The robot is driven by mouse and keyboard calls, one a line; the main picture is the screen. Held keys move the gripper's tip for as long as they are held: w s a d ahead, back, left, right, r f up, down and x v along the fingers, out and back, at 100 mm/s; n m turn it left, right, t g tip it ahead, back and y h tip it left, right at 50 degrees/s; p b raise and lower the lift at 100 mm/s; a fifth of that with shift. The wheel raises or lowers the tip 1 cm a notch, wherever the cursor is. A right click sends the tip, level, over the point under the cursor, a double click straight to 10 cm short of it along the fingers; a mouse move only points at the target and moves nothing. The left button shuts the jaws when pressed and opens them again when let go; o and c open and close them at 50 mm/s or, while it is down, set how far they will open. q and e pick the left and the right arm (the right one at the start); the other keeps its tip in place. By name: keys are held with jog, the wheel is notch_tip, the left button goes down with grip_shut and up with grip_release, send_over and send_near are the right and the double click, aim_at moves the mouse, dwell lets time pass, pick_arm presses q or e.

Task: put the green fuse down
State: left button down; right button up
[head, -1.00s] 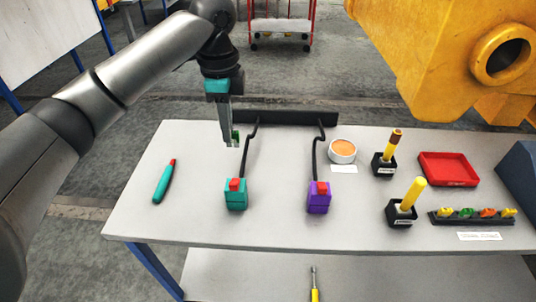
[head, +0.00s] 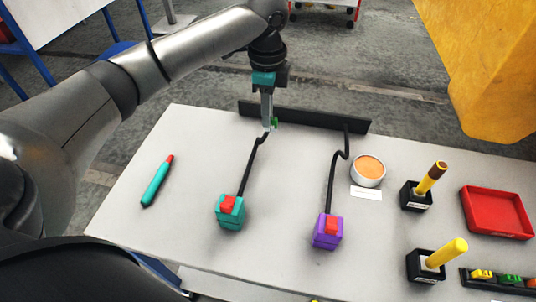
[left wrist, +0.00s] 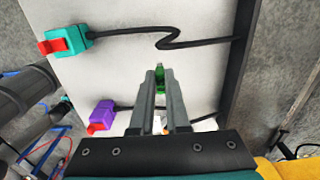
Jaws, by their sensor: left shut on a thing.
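The green fuse (head: 275,122) is a small piece between the fingertips of my left gripper (head: 268,122). In the left wrist view the green fuse (left wrist: 160,76) shows at the tips of the left gripper (left wrist: 159,88), which is shut on it. In the head view it appears near the far end of the teal block's black cable, before the black bar; I cannot tell its height over the table (head: 188,165). The fingers partly hide it. My right gripper is not in view.
A teal block (head: 230,213) and a purple block (head: 327,232), each with a red top, lie on cables. A teal pen (head: 157,183) lies left. At right are a round tub (head: 368,170), black holders with yellow rods, a red tray (head: 497,212) and a fuse rack (head: 495,288).

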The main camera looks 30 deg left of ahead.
pick_arm(q)
notch_tip(320, 180, down, 12)
jog(key=shift+f+b, duration=0.15)
jog(key=shift+b, duration=0.65)
jog(key=shift+w+f, duration=0.1)
jog(key=shift+f, duration=0.1)
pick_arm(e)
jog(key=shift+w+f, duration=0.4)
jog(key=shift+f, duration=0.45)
pick_arm(q)
jog(key=shift+f, duration=0.15)
jog(key=c, duration=0.9)
grip_release()
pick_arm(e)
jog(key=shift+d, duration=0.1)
pick_arm(q)
notch_tip(320, 180, up, 12)
jog(key=shift+r+p, duration=0.2)
jog(key=shift+p, duration=0.65)
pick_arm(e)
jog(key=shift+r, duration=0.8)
